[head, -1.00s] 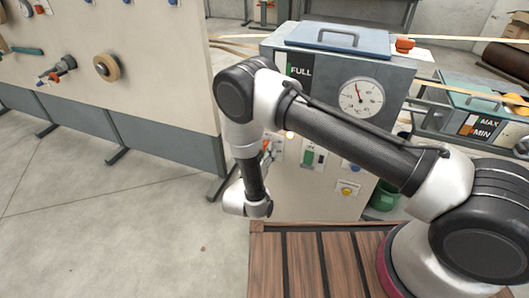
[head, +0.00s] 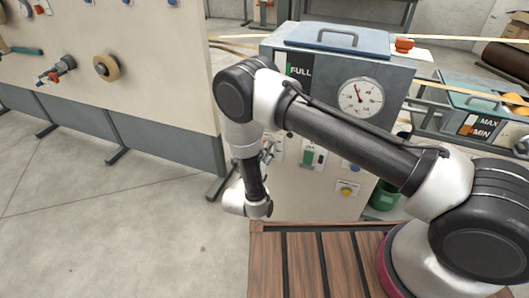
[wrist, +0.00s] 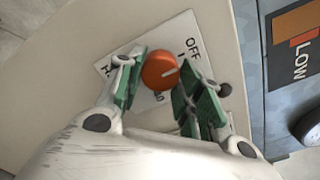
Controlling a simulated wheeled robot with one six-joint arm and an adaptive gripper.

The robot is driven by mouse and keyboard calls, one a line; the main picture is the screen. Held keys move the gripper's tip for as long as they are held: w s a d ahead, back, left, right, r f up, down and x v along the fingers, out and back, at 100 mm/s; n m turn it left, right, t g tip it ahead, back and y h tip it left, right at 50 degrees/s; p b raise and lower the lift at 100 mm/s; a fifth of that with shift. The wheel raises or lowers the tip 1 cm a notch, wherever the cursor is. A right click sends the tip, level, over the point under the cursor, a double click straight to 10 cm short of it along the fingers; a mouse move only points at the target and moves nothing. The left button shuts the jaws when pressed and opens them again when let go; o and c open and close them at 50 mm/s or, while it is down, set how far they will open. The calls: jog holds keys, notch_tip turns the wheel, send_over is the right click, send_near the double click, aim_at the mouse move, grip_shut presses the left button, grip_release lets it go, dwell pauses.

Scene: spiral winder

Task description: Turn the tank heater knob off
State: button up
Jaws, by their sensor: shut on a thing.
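The tank heater knob (wrist: 158,71) is a round orange-red knob with a white pointer line. It sits on a white label plate (wrist: 183,29) marked OFF. In the wrist view the pointer points right and slightly up, toward the OFF side of the plate. My gripper (wrist: 155,80) has its green-padded fingers on both sides of the knob and is shut on it. In the head view my gripper (head: 268,152) is at the front panel of the grey tank (head: 310,62), and my arm hides most of the knob.
The tank has a blue lid (head: 335,40), a round dial gauge (head: 361,97) and a green switch (head: 310,156). A yellow button (head: 346,190) is lower on the panel. A board with fittings (head: 150,60) stands left. The floor between is clear.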

jog(key=o, duration=1)
jog(key=shift+o, duration=0.2)
jog(key=shift+s+a, duration=0.1)
jog(key=v, duration=1.1)
jog(key=shift+s, duration=0.4)
jog(key=shift+a, duration=0.2)
